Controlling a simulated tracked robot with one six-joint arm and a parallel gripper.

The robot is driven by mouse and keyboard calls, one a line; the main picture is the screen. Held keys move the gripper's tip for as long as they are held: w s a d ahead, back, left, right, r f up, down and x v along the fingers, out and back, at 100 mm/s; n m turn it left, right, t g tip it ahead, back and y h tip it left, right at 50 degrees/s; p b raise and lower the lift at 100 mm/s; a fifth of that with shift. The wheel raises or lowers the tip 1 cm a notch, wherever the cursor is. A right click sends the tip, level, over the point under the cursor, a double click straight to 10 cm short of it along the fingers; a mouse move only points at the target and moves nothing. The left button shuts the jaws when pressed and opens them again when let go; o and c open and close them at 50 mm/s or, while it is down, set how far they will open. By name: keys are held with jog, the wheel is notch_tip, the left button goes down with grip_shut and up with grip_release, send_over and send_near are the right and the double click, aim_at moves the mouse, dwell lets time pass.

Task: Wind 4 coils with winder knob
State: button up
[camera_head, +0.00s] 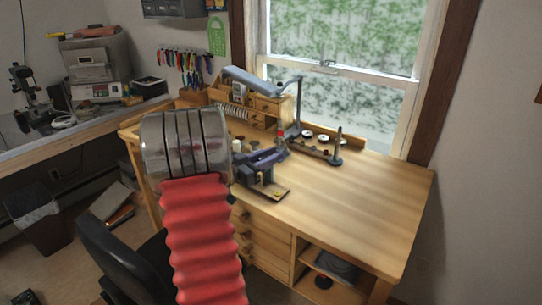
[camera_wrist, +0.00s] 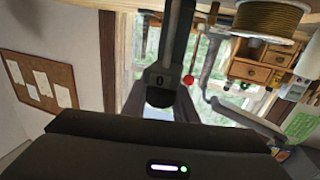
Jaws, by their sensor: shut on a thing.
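In the wrist view, my gripper (camera_wrist: 160,108) has its two dark fingers on either side of the rounded end of a dark upright piece (camera_wrist: 174,48); the grip is shut on it, and I take it for the winder knob. The fingers partly hide its end. A spool of gold wire (camera_wrist: 268,18) is at the upper right, apart from the fingers. A small red ball (camera_wrist: 188,80) shows just right of the dark piece. In the head view, the purple and dark winder area (camera_head: 262,160) is on the bench beyond my arm; the fingertips are too small to make out there.
The wooden bench (camera_head: 362,205) is clear on its right side. A lamp (camera_head: 262,85), small drawers (camera_head: 268,103) and several spools stand at the back under the window. A black chair (camera_head: 108,255) is at the lower left. A corkboard (camera_wrist: 40,82) hangs on the wall.

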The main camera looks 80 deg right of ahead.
jog(key=shift+s+a+m+g+y, duration=0.2)
jog(key=shift+a+m+g+y, duration=0.2)
jog(key=shift+m+g+y, duration=1.35)
jog(key=shift+s+a+m+g+y, duration=0.35)
jog(key=shift+m+g+y, duration=0.3)
jog(key=shift+m+y, duration=1.3)
jog(key=shift+s+a+m+g+y, duration=0.1)
jog(key=shift+a+m+g+y, duration=0.35)
jog(key=shift+m+g+y, duration=1.4)
jog(key=shift+n+t+y, duration=0.65)
jog(key=shift+y, duration=0.4)
jog(key=o, duration=1)
jog(key=shift+o, duration=0.2)
jog(key=shift+r, duration=0.15)
notch_tip(320, 180, up, 10)
jog(key=shift+f, duration=0.2)
